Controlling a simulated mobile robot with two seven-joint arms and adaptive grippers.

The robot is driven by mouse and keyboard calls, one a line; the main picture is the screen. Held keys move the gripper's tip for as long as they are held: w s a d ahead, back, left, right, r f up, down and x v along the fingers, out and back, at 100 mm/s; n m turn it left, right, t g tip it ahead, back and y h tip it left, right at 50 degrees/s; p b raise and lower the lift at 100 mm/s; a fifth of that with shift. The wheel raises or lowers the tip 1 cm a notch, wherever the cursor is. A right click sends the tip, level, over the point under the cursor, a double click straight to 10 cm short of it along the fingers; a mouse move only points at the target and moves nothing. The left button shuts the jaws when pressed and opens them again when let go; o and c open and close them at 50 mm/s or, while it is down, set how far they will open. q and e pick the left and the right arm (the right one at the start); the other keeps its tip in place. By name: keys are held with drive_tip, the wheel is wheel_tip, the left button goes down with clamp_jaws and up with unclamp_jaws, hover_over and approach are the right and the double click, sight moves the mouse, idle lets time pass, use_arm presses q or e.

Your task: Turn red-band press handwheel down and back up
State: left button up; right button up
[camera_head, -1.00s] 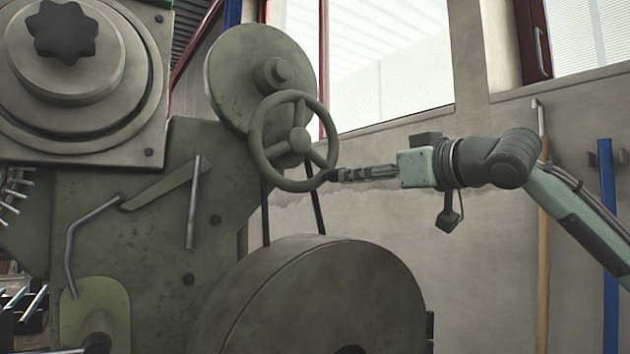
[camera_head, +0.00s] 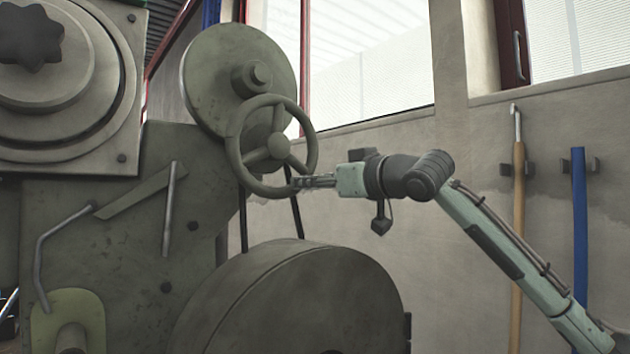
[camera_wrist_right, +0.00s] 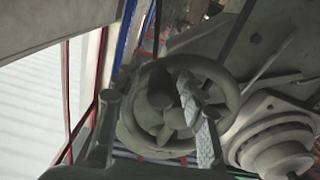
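The press handwheel (camera_head: 232,143) is a grey-green ring with several spokes, on the side of a large grey-green press (camera_head: 110,235). No red band shows on the visible part of the press. My right gripper (camera_head: 301,183) reaches in from the right, with its fingertips at the lower right of the handwheel's rim. In the right wrist view its two fingers (camera_wrist_right: 150,92) stand apart, with the handwheel (camera_wrist_right: 232,88) showing between and beyond them. I cannot tell whether they touch the rim. My left gripper is out of view.
A round disc (camera_head: 215,75) stands just behind the handwheel and a big drum (camera_head: 300,300) sits below it. Bent rods (camera_head: 169,205) stick out from the press. A blue pole (camera_head: 580,240) and a wooden-handled hook (camera_head: 518,220) hang on the wall at right.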

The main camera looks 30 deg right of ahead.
clamp_jaws()
drive_tip(key=shift+f, duration=0.15)
